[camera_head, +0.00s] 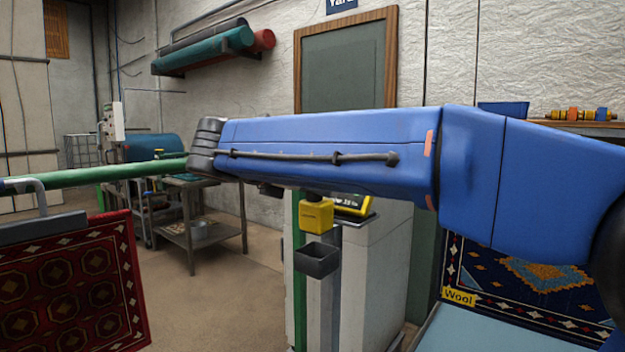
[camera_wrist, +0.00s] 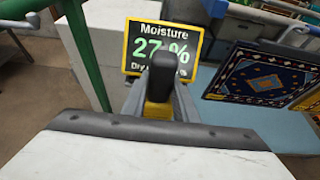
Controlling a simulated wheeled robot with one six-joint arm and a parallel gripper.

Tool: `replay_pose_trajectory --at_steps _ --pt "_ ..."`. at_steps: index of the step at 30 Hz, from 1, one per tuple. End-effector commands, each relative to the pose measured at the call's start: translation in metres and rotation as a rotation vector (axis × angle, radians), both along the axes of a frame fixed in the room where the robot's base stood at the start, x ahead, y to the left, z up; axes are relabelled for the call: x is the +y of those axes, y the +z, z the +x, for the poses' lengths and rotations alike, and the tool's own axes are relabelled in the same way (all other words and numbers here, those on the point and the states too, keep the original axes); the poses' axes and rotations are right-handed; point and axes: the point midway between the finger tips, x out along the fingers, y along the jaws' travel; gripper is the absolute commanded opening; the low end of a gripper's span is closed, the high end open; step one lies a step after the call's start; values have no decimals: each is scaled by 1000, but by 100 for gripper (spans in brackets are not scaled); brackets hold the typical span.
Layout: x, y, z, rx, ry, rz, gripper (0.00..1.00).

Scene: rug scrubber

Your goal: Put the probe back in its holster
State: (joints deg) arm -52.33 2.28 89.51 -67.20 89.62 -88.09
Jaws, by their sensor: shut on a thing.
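The probe is a yellow block (camera_head: 316,215) with a dark top, just below my blue arm in the head view. In the wrist view its dark upper part (camera_wrist: 162,72) stands between the fingers of my gripper (camera_wrist: 160,105), with some yellow below. My gripper is shut on it; in the head view my arm mostly hides the gripper. The holster, a dark open-topped box (camera_head: 317,261), shows just below the probe in the head view, with a small gap in the picture. Their depth offset is hard to tell. I cannot make out the holster in the wrist view.
A yellow-framed moisture meter (camera_wrist: 192,40) reading 27 % is close beyond the gripper. A green post (camera_wrist: 82,50) stands at left. A red rug (camera_head: 65,285) hangs at left; a blue rug (camera_head: 535,285) is at right. Open floor (camera_head: 215,300) lies left of the pale cabinet (camera_head: 375,275).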

Motion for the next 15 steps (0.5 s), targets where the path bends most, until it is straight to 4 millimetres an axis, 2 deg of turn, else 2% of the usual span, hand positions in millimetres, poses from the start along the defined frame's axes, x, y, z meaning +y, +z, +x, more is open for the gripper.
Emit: replay_pose_trajectory --at_steps 15 --pt "0 -37 0 0 0 0 0"
